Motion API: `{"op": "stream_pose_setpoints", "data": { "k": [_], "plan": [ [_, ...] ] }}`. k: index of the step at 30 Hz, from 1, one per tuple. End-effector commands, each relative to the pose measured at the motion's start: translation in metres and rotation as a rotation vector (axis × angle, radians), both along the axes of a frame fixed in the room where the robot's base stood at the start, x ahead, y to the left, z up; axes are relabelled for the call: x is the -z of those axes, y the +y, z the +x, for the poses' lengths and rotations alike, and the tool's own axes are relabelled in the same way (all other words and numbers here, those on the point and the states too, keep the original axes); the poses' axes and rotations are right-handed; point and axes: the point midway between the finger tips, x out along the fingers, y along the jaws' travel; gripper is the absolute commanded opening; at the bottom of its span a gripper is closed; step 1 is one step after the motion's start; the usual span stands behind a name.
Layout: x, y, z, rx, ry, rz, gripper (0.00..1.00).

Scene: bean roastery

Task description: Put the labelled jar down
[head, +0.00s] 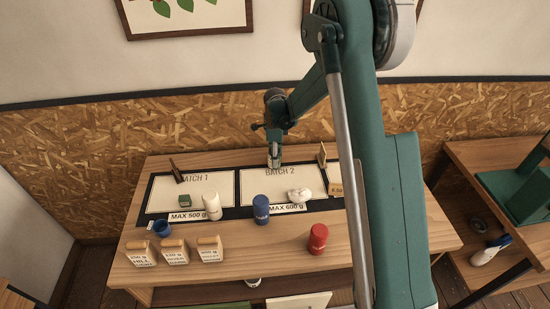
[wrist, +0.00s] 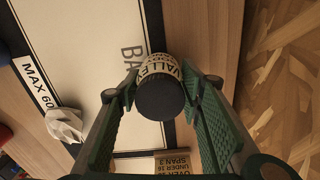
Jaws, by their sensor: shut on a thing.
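The labelled jar (wrist: 160,95) has a dark round lid and a pale label on which "VALLEY" shows. In the wrist view it sits between the fingertips of my gripper (wrist: 161,84), which is shut on it. In the head view my gripper (head: 274,158) points down at the back edge of the BATCH 2 panel (head: 262,187), and the jar is hardly visible there. The panel also shows in the wrist view (wrist: 95,40). I cannot tell whether the jar's base touches the surface.
A white crumpled thing (head: 299,194), a blue cylinder (head: 261,210), a white cylinder (head: 212,206) and a red cylinder (head: 318,238) stand on the wooden table (head: 270,250). A small card (head: 335,190) is at right. The BATCH 1 panel (head: 180,190) holds a green box (head: 186,201).

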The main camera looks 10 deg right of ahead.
Motion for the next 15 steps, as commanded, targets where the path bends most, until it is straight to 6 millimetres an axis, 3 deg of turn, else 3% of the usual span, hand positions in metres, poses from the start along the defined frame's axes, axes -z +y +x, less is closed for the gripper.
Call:
{"op": "stream_pose_setpoints", "data": {
  "k": [14, 15],
  "plan": [
    [0.0052, 0.0000, 0.0002, 0.000, 0.000, 0.000, 0.21],
    [0.0047, 0.0001, 0.0002, 0.000, 0.000, 0.000, 0.41]
  ]
}}
